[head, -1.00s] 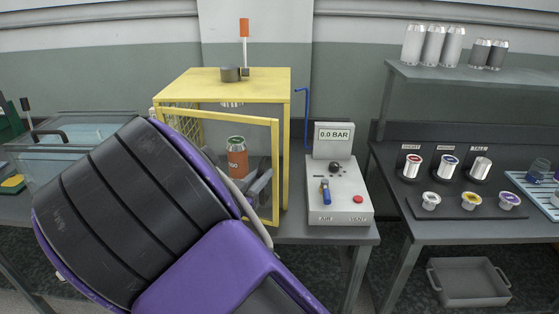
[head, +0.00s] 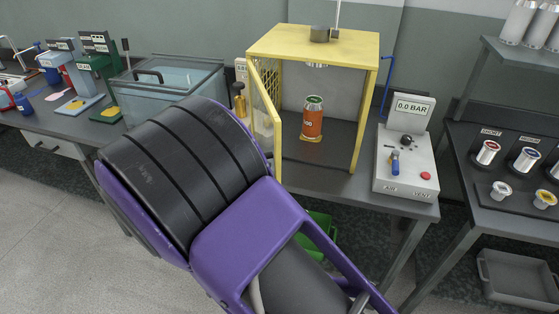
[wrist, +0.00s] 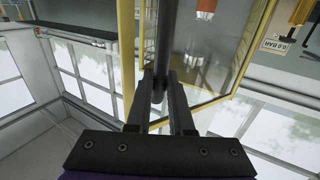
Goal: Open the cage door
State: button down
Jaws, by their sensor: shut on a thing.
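The yellow cage (head: 312,40) stands on the bench with its front open. Its door (head: 278,105), a yellow frame with a mesh or clear panel, is swung out to the left and seen nearly edge-on. An orange can (head: 312,122) stands upright inside the cage. In the head view my arm hides my gripper and the door handle. In the wrist view my gripper (wrist: 160,92) is shut on the dark bar handle (wrist: 166,40) of the door. A yellow door post (wrist: 126,50) shows beside it.
A control box (head: 405,165) reading 0.0 BAR stands right of the cage. A clear water tank (head: 170,88) stands on the bench to the left, near the swung door. The floor (head: 50,215) at the left front is clear.

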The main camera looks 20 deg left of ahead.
jog(key=shift+s+a, duration=0.3)
jog(key=shift+a, duration=0.35)
jog(key=shift+s+a, duration=0.25)
jog(key=shift+a, duration=0.35)
jog(key=c, duration=1.1)
grip_release()
jog(key=v, duration=1.7)
jog(key=shift+s+a+b, duration=0.1)
jog(key=shift+s+b, duration=0.05)
jog(key=shift+b, duration=0.25)
